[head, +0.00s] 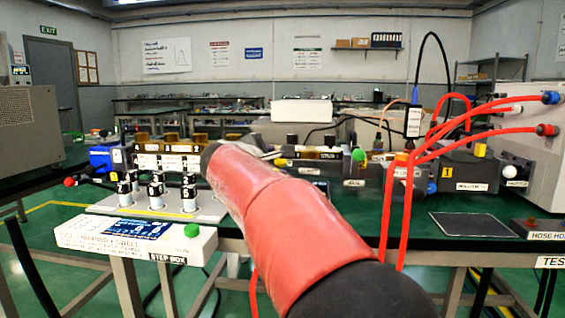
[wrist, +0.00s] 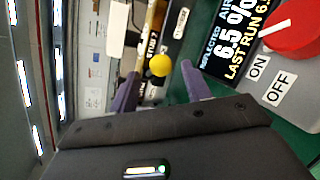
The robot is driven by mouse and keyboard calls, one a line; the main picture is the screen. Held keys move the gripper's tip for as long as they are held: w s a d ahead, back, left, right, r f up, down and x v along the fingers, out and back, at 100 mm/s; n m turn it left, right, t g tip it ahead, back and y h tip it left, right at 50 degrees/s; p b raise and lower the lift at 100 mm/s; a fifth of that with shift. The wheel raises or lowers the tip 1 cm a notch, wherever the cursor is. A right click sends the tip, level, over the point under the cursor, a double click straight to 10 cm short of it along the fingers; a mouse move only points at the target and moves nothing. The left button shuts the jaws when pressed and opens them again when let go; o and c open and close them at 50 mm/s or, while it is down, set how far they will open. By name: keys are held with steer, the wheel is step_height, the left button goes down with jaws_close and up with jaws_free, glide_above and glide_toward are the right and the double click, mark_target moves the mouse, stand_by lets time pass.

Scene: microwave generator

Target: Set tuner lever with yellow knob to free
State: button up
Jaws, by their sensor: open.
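The yellow knob (wrist: 160,65) shows in the wrist view, in front of a dark unit with a white label that seems to read STUB and a number. My gripper (wrist: 160,70) is open, its two purple fingers on either side of the knob in the picture. I cannot tell whether the knob is between the fingertips or just beyond them. Little of the lever shows, and its setting cannot be read.
In the head view, a green knob (head: 358,154), red hoses (head: 408,200) and a step box (head: 135,238) stand around my arm.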

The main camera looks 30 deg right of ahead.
mark_target(278, 161)
steer(key=shift+x, duration=2.3)
steer(key=shift+c, duration=0.2)
jaws_close()
